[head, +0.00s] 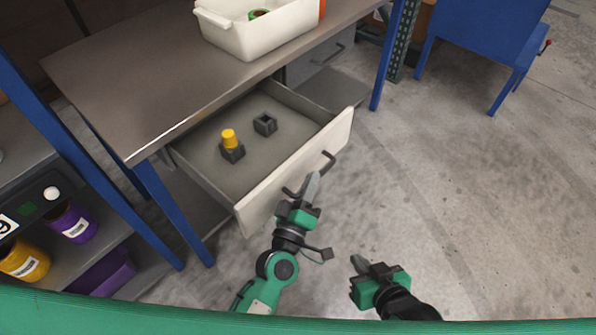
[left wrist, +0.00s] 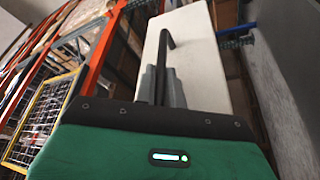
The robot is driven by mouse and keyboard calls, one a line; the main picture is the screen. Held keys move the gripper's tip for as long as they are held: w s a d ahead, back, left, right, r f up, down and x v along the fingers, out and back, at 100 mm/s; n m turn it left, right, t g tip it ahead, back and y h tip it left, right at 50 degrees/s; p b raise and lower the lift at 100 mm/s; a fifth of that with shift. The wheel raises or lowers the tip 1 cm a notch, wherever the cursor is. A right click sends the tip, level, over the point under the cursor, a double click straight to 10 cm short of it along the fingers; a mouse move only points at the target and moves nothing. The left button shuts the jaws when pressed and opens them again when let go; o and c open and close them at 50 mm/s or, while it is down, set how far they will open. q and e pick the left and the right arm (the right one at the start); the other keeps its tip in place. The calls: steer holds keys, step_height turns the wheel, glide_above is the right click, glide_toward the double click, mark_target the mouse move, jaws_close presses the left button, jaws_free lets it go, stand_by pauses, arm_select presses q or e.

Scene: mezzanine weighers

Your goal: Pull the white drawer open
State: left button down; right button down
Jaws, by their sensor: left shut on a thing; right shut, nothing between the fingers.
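The white drawer (head: 297,177) stands pulled out from under the metal workbench, with its grey inside in view. Its white front also shows in the left wrist view (left wrist: 197,60). A dark bar handle (head: 327,163) runs along the front, and it also shows in the left wrist view (left wrist: 164,48). My left gripper (head: 311,186) is at the front and shut on the handle, with its fingers on either side of the bar in the left wrist view. My right gripper (head: 357,262) is shut and empty, to the right of the left arm above the floor.
In the drawer lie a dark block with a yellow cylinder (head: 230,146) and a hollow dark block (head: 265,124). A white bin (head: 258,36) stands on the workbench (head: 150,75). A blue leg (head: 160,205) stands left of the drawer.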

arm_select(q)
steer(key=shift+s+d, duration=0.15)
steer(key=shift+d, duration=0.05)
steer(key=shift+f, duration=0.1)
steer(key=c, duration=1.5)
jaws_free()
steer(key=shift+s+a, duration=0.1)
steer(key=shift+v, duration=6.75)
